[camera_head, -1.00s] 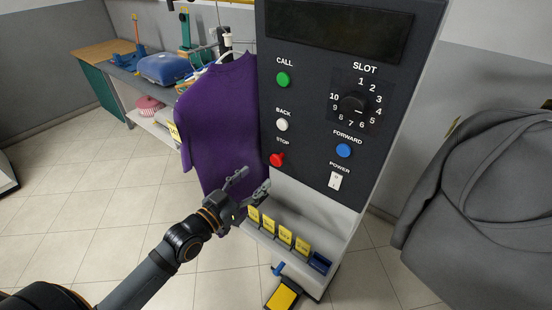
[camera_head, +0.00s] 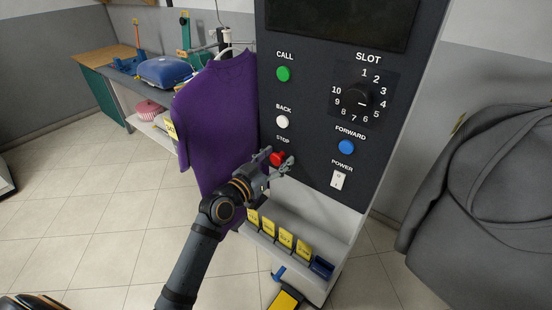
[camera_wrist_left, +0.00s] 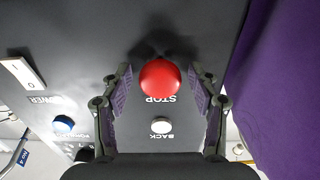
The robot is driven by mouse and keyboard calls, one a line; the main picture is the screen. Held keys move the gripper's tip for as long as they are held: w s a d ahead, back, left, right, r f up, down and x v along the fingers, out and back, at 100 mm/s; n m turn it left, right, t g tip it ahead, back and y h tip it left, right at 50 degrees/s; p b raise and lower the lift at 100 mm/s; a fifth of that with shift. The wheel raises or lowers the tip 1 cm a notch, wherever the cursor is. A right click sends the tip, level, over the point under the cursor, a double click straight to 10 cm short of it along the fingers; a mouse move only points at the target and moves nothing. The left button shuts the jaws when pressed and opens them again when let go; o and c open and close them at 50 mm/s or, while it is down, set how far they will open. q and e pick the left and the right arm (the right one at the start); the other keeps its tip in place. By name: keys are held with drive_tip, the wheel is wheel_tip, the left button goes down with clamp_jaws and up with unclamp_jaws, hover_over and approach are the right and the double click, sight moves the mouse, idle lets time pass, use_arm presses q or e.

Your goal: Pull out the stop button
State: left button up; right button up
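The red stop button (camera_head: 277,158) sticks out of the dark control panel (camera_head: 313,110), under the STOP label. In the left wrist view the round red button (camera_wrist_left: 160,79) lies between the two fingers. My left gripper (camera_head: 277,161) is open at the panel, with one finger on each side of the button. In the left wrist view (camera_wrist_left: 160,92) gaps show between both fingers and the button. My right gripper is not in view.
A white back button (camera_head: 282,122) is above the stop button, and a white power switch (camera_head: 338,181) is to the right. A purple shirt (camera_head: 215,120) hangs close on the left. Yellow tags (camera_head: 269,226) stand on the ledge below. A grey coat (camera_head: 490,200) hangs at right.

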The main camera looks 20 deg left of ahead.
use_arm(q)
clamp_jaws()
